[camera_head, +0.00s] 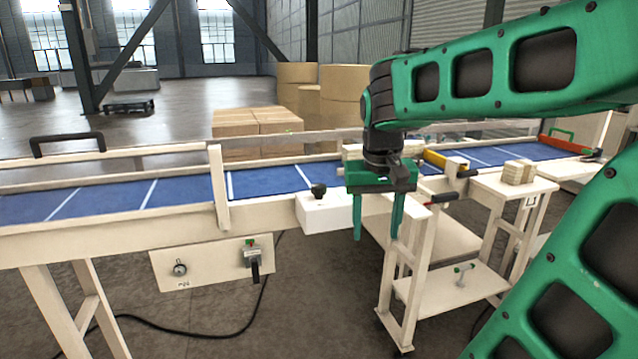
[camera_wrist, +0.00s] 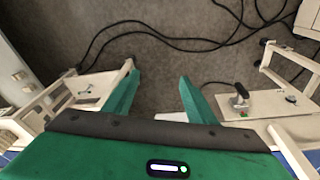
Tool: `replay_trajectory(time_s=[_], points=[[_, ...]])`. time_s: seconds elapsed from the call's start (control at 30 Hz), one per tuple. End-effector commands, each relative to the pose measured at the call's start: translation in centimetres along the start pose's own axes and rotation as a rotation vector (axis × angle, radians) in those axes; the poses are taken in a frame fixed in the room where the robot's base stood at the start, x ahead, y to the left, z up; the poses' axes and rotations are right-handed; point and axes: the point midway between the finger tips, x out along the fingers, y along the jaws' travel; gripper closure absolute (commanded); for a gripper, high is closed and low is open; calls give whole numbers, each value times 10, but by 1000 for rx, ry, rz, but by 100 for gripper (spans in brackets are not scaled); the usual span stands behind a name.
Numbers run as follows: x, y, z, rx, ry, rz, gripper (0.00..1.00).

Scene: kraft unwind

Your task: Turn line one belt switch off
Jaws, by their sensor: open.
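A cream control panel (camera_head: 215,272) hangs on the front of the blue belt conveyor. It carries a round knob (camera_head: 179,268) at left, with a small unreadable label below, and a grey switch with a dark handle (camera_head: 254,268) hanging down at right. A small green spot shows at the top of this switch. I cannot tell which control is the belt switch. My gripper (camera_head: 377,236) is open and empty, pointing down, to the right of the panel and apart from it. In the wrist view my gripper (camera_wrist: 160,76) is open over bare floor; the lever switch (camera_wrist: 240,95) and knob (camera_wrist: 291,98) lie right of it.
The blue belt (camera_head: 115,197) runs across behind. A white box with a black knob (camera_head: 326,212) juts from the conveyor near my gripper. A cream stand (camera_head: 512,185) with tan blocks is at right. Black cables (camera_head: 200,333) lie on the floor. Open floor lies before the panel.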

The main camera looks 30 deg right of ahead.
Motion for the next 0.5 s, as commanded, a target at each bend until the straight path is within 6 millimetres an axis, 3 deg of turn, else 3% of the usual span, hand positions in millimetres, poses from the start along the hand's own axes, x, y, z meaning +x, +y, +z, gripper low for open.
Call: replay_trajectory(time_s=[0.03, 0.2, 0.33, 0.5], points=[[-16, -17, -32, 2, 37, 4, 49], [-62, -68, -111, 25, 144, -7, 49], [-86, -97, -146, 38, 195, -24, 49], [-97, -113, -165, 50, 223, -36, 49]])
